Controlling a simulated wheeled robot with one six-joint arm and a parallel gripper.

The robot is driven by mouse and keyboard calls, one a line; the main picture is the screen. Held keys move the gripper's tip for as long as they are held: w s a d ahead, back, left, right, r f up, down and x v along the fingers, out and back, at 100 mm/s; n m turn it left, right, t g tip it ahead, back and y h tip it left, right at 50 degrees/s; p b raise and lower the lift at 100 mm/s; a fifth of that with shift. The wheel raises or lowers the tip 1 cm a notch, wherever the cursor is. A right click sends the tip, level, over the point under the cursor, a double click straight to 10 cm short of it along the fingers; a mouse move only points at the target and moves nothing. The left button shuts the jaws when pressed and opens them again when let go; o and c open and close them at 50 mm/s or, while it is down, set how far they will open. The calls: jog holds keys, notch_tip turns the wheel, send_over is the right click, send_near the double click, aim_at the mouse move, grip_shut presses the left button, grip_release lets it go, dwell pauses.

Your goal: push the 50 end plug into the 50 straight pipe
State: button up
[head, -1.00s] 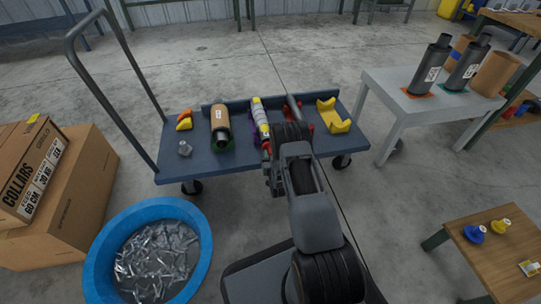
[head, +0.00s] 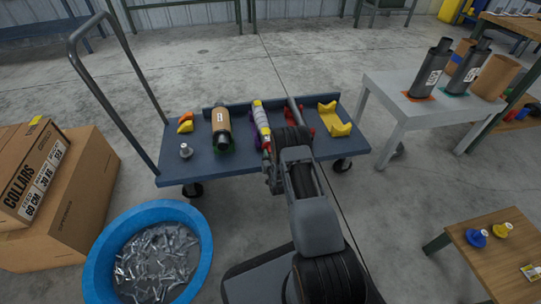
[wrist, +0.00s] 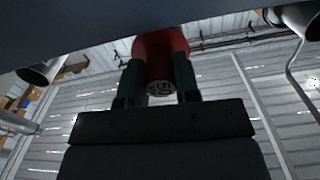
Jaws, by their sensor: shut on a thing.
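My gripper (head: 268,166) is at the front edge of the blue cart, near the front end of a silver pipe with a yellow band (head: 261,118). This pipe lies in a purple cradle and looks like the straight pipe; its size mark is not readable. In the wrist view, my gripper's green fingers (wrist: 159,74) are shut on the red end plug (wrist: 160,45), whose small round face reads "50". The red plug also shows small in the head view (head: 266,154). Whether the plug touches or enters the pipe is hidden.
On the cart (head: 195,168) are a brown-and-black muffler (head: 221,126), a grey plug (head: 186,151), a yellow cradle (head: 334,120) and a grey pipe (head: 293,106) partly behind my arm. A blue tub (head: 203,255) stands front left, a grey table (head: 385,93) right.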

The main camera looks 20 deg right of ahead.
jog(key=shift+w, duration=0.1)
jog(key=o, duration=1)
jog(key=s+a+p, duration=0.2)
jog(key=s+p, duration=0.3)
jog(key=s, duration=0.8)
jog(key=shift+s+a, duration=0.25)
jog(key=shift+a, duration=0.1)
